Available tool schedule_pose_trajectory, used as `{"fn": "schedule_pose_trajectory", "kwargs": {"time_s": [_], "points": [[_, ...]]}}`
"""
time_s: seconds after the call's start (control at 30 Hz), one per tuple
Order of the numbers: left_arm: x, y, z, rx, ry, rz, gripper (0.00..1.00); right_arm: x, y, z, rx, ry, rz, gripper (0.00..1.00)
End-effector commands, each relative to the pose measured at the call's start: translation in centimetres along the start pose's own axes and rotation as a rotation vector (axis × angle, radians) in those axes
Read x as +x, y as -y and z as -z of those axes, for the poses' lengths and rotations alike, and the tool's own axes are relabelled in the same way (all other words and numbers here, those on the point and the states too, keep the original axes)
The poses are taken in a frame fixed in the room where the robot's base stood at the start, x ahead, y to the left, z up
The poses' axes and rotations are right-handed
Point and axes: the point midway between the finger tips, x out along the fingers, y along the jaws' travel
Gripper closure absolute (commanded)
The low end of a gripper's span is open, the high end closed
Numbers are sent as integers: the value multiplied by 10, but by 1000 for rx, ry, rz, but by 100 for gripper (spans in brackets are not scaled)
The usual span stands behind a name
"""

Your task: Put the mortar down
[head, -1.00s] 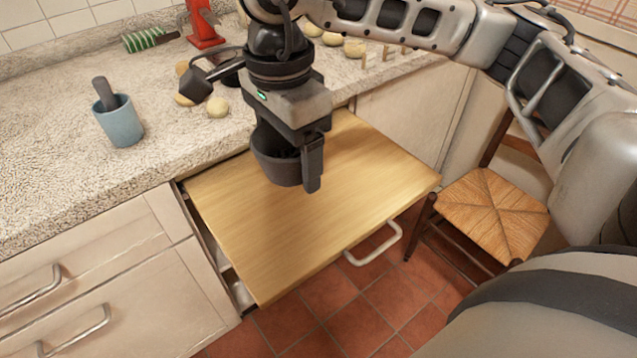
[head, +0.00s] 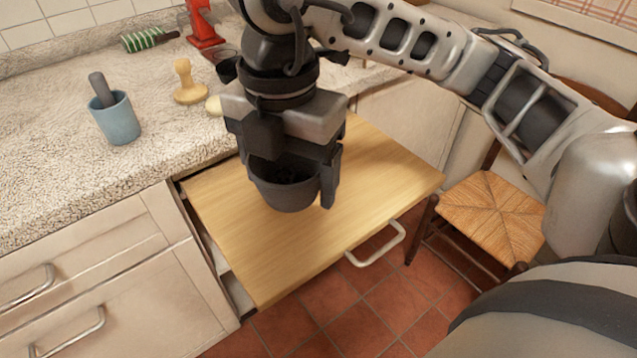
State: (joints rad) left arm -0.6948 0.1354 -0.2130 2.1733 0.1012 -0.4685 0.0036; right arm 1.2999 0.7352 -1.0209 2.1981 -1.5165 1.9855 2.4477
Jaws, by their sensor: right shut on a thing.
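The mortar (head: 284,197), a dark grey round bowl, is held by my right gripper (head: 293,178) above or on the pulled-out wooden board (head: 390,180). The gripper is shut on it, with one finger showing at its right side. The mortar looks about upright, and its upper part is partly hidden by the gripper. I cannot tell whether its bottom touches the board. A dark pestle (head: 101,88) stands in a blue cup (head: 117,121) on the counter to the left. My left gripper is not in view.
The speckled counter (head: 60,170) holds a wooden stamp-like tool (head: 187,84), a dark cup (head: 227,66), a red device (head: 203,25) and a green striped thing (head: 144,40). A woven-seat chair (head: 490,215) stands right of the board. The board's front is clear.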

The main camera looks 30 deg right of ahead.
Motion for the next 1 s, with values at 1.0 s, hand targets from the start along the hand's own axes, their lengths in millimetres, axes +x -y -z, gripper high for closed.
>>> {"fn": "schedule_pose_trajectory", "kwargs": {"time_s": [1.0], "points": [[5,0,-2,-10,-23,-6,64,78,-13,-117,468,0,-3,64]]}}
